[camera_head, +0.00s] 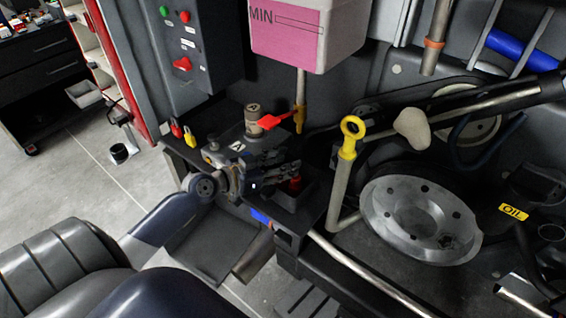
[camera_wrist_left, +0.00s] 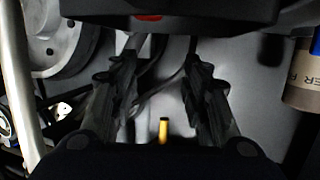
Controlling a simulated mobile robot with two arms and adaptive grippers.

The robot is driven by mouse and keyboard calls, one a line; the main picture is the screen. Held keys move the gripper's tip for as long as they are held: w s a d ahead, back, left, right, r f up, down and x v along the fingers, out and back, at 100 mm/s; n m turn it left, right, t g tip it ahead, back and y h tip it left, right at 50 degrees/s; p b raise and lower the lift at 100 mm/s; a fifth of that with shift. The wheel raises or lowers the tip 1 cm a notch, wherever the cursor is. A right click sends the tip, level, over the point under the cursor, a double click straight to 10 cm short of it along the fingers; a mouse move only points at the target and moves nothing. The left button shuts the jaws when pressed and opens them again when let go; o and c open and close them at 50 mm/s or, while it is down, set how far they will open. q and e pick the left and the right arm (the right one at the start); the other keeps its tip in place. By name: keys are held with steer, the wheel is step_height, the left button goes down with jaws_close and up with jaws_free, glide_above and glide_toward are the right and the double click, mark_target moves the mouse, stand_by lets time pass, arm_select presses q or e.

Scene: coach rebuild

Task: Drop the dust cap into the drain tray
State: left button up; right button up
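A small red piece (camera_head: 295,184), which looks like the dust cap, sits low inside a small black open tray (camera_head: 312,203), which looks like the drain tray. In the left wrist view a red patch (camera_wrist_left: 148,17) shows in a dark holder at the top edge. My left gripper (camera_head: 293,168) is just above the tray and partly covers it in the head view. In the left wrist view its fingers (camera_wrist_left: 154,72) stand apart with nothing between them. Whether the red piece rests on the tray floor is hard to tell. My right gripper is in neither view.
A beige-topped cylinder (camera_head: 253,112) and a red tag (camera_head: 270,121) are behind my left gripper. A yellow ring handle (camera_head: 351,127) rises right of the tray. A pulley wheel (camera_head: 400,225) is further right. A pink-and-white reservoir (camera_head: 305,35) hangs above.

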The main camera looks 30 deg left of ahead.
arm_select(q)
steer(key=shift+r, duration=0.1)
steer(key=b+v, duration=0.2)
steer(key=v, duration=1)
steer(key=shift+r, duration=0.45)
